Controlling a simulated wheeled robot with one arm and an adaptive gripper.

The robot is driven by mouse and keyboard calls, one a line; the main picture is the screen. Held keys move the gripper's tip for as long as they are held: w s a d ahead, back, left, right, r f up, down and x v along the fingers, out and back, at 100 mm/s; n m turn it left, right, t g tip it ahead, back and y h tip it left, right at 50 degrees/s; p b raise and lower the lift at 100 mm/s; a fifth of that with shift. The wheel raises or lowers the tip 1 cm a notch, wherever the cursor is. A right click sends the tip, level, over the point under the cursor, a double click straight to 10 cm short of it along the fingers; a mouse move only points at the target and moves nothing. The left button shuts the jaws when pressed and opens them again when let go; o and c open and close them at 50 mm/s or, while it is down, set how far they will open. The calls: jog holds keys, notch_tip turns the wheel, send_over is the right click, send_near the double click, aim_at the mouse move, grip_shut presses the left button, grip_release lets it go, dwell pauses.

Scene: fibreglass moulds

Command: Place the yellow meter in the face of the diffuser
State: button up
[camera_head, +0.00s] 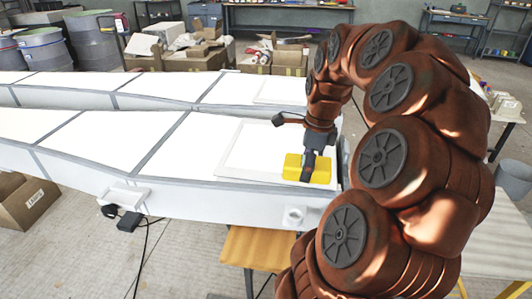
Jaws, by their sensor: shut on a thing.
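The yellow meter (294,168) is at the right end of the near white mould, over or on a square white framed panel (240,152). My gripper (309,167) points down and is shut on the meter, its dark fingers covering part of it. I cannot tell whether the meter touches the surface below. The square framed panel may be the diffuser; its face looks flat and plain white. My copper-coloured arm arches in from the right and hides the area beyond the mould's right end.
A second long white mould (60,92) lies behind. A small white box with black plugs (130,222) hangs on the near mould's front side. A wooden stool (258,248) stands below. Cardboard boxes (197,58) and grey drums (45,50) stand at the back.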

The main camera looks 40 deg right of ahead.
jog(key=p, duration=0.6)
send_over(274, 158)
jog(key=shift+s+d+f, duration=0.1)
jog(key=shift+s+f, duration=0.05)
jog(key=shift+f, duration=0.3)
jog(key=shift+s+d+f, duration=0.1)
jog(key=shift+s+f, duration=0.05)
jog(key=shift+f, duration=0.3)
jog(key=shift+a+f+p, duration=0.1)
jog(key=shift+f+p, duration=0.75)
jog(key=shift+f, duration=0.9)
jog(key=shift+f+b, duration=0.25)
jog(key=shift+b, duration=0.1)
jog(key=o, duration=1.4)
jog(key=shift+r, duration=0.1)
jog(key=shift+s+d+r+b, duration=0.2)
jog(key=shift+r+b, duration=0.4)
jog(key=shift+r, duration=1.45)
jog(key=shift+s+d+r+b, duration=0.15)
jog(key=shift+r+b, duration=0.45)
jog(key=shift+r, duration=1.4)
jog(key=shift+s+d+r+b, duration=0.1)
jog(key=shift+s+r+b, duration=0.35)
jog(key=shift+r, duration=1.6)
